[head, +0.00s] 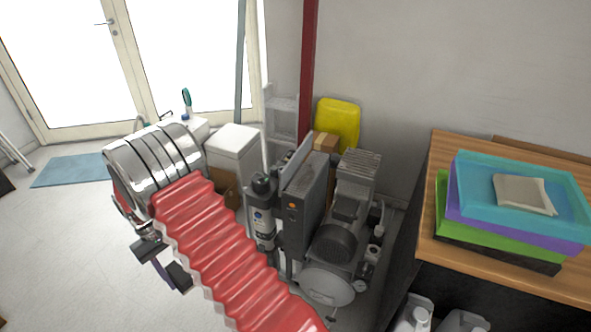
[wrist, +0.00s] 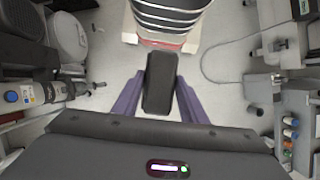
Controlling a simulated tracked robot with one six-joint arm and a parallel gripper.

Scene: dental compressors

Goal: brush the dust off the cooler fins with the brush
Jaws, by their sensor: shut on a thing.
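My gripper (wrist: 160,82) has purple fingers and is shut on a dark block in the wrist view, which looks like the back of the brush (wrist: 160,95); no bristles show. In the head view my gripper (head: 165,268) hangs low at the left, partly hidden behind my red arm. The compressor (head: 335,245) stands right of the middle in the head view, apart from the gripper. A grey ribbed block at its top (head: 360,165) looks like the cooler fins. Dust on it is too small to tell.
A dark upright box (head: 305,205) and a black and white filter cylinder (head: 262,215) stand left of the compressor. A wooden bench (head: 470,268) with stacked coloured trays (head: 520,205) is at the right. A red post (head: 308,70) rises behind.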

